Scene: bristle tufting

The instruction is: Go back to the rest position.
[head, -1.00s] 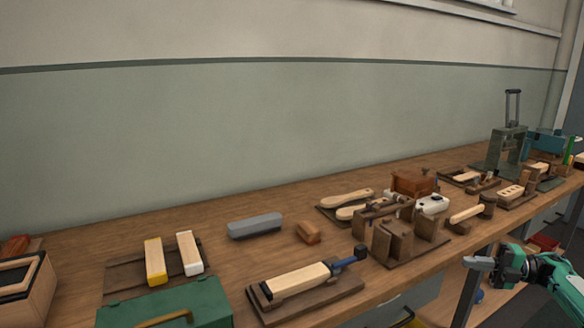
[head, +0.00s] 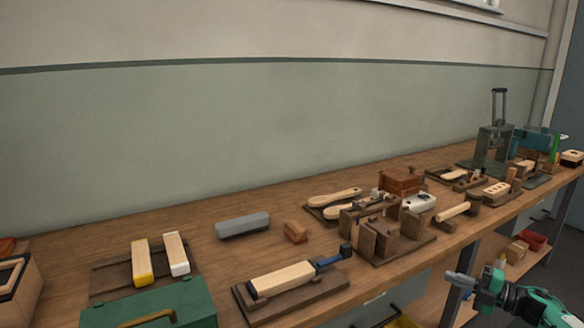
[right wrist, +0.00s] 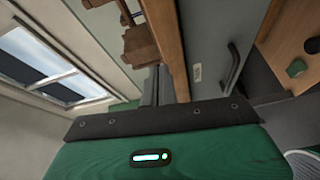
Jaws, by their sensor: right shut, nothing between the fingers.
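My right gripper (head: 453,277) is in the lower right of the head view, off the front edge of the workbench (head: 235,200). It points left and is clear of everything on the bench. In the right wrist view its fingers (right wrist: 158,86) are together with nothing between them. My left gripper is in neither view.
Nearest along the bench front are a green box (head: 165,300), a wooden fixture holding a pale block (head: 282,280), and wooden upright blocks (head: 388,240). A lower shelf (head: 510,268) shows under the bench.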

